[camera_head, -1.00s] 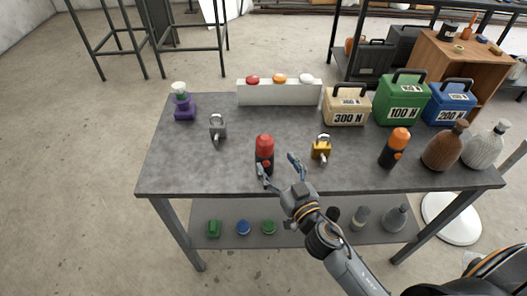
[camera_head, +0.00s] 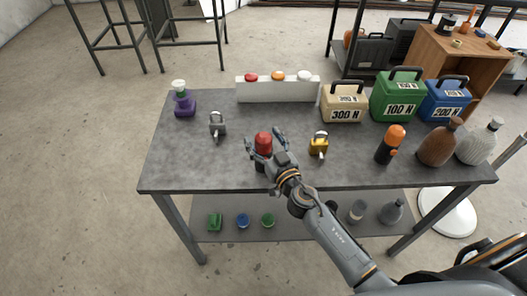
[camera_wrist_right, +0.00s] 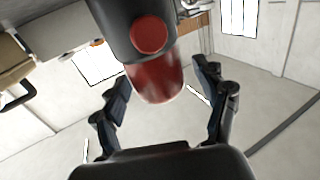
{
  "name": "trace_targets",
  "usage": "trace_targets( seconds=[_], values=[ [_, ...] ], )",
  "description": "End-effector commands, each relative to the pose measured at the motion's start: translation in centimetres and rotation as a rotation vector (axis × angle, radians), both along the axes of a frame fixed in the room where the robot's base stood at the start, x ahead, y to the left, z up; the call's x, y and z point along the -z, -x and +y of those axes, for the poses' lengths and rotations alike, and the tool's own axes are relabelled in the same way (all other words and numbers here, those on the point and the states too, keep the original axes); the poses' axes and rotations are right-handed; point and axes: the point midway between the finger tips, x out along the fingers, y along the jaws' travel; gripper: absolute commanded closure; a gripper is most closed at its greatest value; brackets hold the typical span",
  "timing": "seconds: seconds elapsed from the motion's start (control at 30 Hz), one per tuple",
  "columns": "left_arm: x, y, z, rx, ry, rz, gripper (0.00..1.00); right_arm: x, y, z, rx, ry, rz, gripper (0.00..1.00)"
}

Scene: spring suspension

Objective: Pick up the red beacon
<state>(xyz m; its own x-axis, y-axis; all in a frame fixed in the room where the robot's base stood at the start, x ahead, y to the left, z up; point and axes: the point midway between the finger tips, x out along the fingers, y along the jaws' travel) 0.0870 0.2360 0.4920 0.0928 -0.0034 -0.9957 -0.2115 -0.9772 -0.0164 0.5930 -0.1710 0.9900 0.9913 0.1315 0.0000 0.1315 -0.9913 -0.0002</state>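The red beacon (camera_head: 263,141) has a red dome on a black base and stands upright near the front middle of the grey table (camera_head: 210,172). My right gripper (camera_head: 264,140) is open, with a finger on either side of the beacon. The palm hides much of the black base. In the right wrist view the beacon's red dome (camera_wrist_right: 157,78) lies between the open fingers of the gripper (camera_wrist_right: 160,85). A gap shows between the dome and the right finger; contact on the left side is hard to tell. My left gripper is not in view.
A yellow padlock (camera_head: 318,145) stands close right of the gripper, and a grey padlock (camera_head: 217,125) stands to the left. An orange beacon (camera_head: 391,144) and bottles (camera_head: 439,143) stand farther right. A white block with buttons (camera_head: 277,90) is behind.

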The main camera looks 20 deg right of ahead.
Motion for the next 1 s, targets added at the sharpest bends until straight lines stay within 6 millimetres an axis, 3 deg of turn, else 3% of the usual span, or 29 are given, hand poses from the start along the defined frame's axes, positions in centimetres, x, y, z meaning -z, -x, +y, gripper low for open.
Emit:
trace_targets(
  seconds=[0.03,0.33,0.77,1.0],
  values=[
    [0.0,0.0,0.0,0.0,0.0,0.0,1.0,0.0,0.0,0.0,0.0,0.0,0.0,0.37],
    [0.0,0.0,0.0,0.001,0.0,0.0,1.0,0.0,0.0,0.0,0.0,0.0,0.0,0.98],
    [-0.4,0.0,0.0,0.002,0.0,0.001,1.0,-0.6,0.0,0.0,-0.001,0.001,-0.002,1.0],
    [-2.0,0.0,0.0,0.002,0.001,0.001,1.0,-3.7,0.0,0.0,-0.002,0.002,-0.005,1.0]
  ],
)
